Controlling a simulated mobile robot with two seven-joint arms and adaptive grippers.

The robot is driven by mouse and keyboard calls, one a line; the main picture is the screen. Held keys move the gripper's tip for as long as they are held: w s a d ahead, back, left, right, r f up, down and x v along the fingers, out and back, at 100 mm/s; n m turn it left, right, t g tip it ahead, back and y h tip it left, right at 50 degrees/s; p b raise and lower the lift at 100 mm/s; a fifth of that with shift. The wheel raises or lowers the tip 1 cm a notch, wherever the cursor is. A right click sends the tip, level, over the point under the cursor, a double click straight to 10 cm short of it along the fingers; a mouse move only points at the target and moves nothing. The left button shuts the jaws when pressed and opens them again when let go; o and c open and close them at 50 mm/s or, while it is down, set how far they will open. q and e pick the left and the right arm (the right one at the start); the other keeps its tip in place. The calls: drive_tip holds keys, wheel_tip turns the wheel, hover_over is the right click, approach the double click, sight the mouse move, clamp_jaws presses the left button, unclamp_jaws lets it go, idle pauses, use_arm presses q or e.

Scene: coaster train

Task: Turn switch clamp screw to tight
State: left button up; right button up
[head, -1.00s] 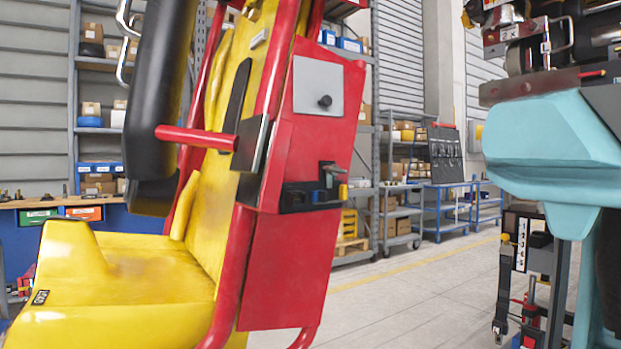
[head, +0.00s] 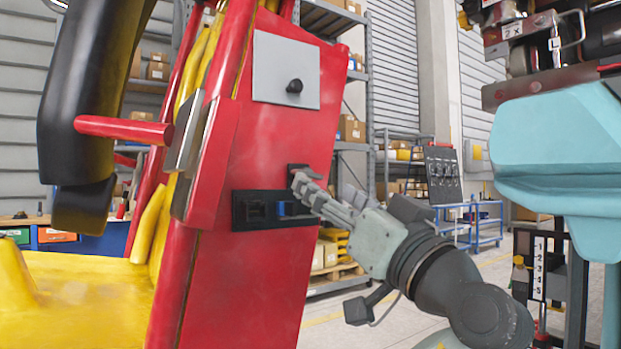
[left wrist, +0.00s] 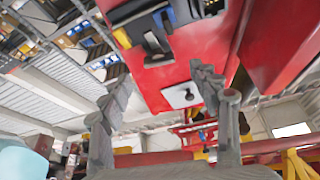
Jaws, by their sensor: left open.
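On the red side panel (head: 270,135) of the yellow and red seat unit is a black switch bracket (head: 256,210) with a blue part. A dark clamp piece (head: 298,169) rises above its right end, partly hidden by my gripper; I cannot tell which part is the screw. My left gripper (head: 309,187) is at the bracket's right end in the head view; contact is unclear. In the left wrist view its fingers (left wrist: 162,78) are spread with nothing between them, and the bracket (left wrist: 158,48) with yellow and blue parts lies beyond the tips. My right gripper is not seen.
A grey plate with a black knob (head: 294,86) is above the bracket. A black padded restraint (head: 95,100) and red bar (head: 123,129) stick out left. A light-blue body (head: 550,140) stands at right. Shelves and open floor lie behind.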

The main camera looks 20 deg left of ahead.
sight(310, 177)
use_arm(q)
drive_tip(key=x, duration=0.4)
drive_tip(key=shift+w+a+r+p, duration=0.1)
drive_tip(key=shift+p, duration=0.2)
drive_tip(key=shift+w+a+r, duration=0.2)
drive_tip(key=shift+w+a, duration=0.2)
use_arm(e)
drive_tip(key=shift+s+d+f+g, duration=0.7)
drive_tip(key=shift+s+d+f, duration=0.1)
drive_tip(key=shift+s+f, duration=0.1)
use_arm(q)
drive_tip(key=shift+f, duration=0.1)
drive_tip(key=c, duration=1.2)
